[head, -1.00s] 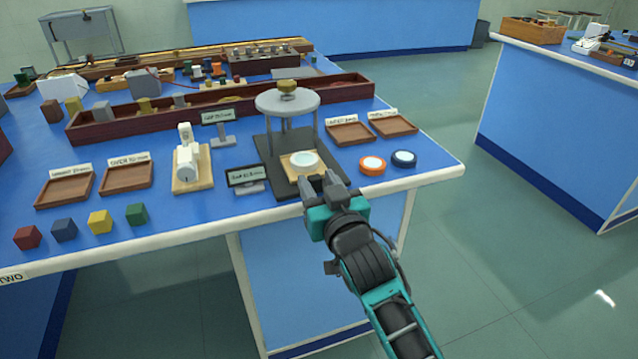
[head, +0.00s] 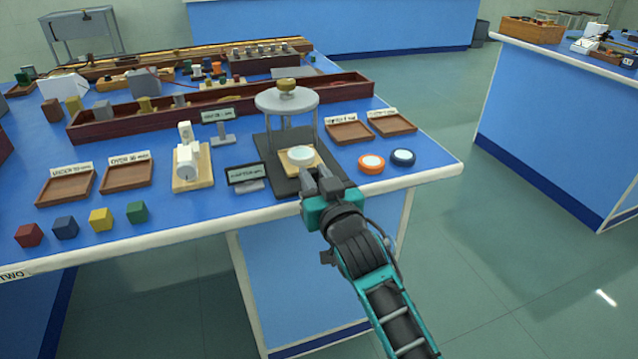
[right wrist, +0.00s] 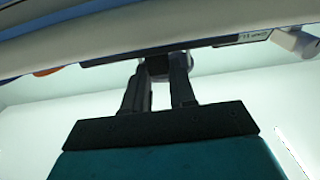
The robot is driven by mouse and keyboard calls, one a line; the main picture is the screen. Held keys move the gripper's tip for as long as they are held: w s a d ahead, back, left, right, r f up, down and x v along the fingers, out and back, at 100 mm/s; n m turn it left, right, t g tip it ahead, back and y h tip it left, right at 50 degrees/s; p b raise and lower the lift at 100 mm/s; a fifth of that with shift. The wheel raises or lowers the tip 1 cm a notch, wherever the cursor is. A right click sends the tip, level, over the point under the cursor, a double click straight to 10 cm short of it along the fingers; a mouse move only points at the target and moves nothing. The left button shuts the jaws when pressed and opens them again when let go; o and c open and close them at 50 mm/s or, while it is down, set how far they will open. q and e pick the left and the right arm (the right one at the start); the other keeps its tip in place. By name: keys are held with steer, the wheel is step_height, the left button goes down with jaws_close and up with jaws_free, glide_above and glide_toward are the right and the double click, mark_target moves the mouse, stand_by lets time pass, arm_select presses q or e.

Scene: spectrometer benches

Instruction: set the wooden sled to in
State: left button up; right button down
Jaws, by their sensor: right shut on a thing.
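The wooden sled (head: 316,165) is a small pale board with a round white dish (head: 300,154) on it. It lies on a dark base plate (head: 285,184), below and in front of the grey round-topped stand (head: 287,100). My right gripper (head: 314,174) is at the sled's front edge, by the bench's front. Its fingers are shut on a small dark knob (right wrist: 153,68), seen between them in the right wrist view. How the knob joins the sled is hidden. My left gripper is not in view.
A small sign (head: 247,174) stands left of the base plate. Wooden trays (head: 349,133) sit behind these discs. Coloured cubes (head: 101,220) stand at the front left.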

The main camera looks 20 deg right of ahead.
mark_target(306, 162)
steer(key=w, duration=0.5)
steer(key=shift+w+a, duration=0.15)
steer(key=shift+w, duration=0.25)
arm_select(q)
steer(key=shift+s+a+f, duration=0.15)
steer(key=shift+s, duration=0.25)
arm_select(e)
steer(key=c, duration=0.9)
jaws_free()
steer(key=shift+s, duration=0.1)
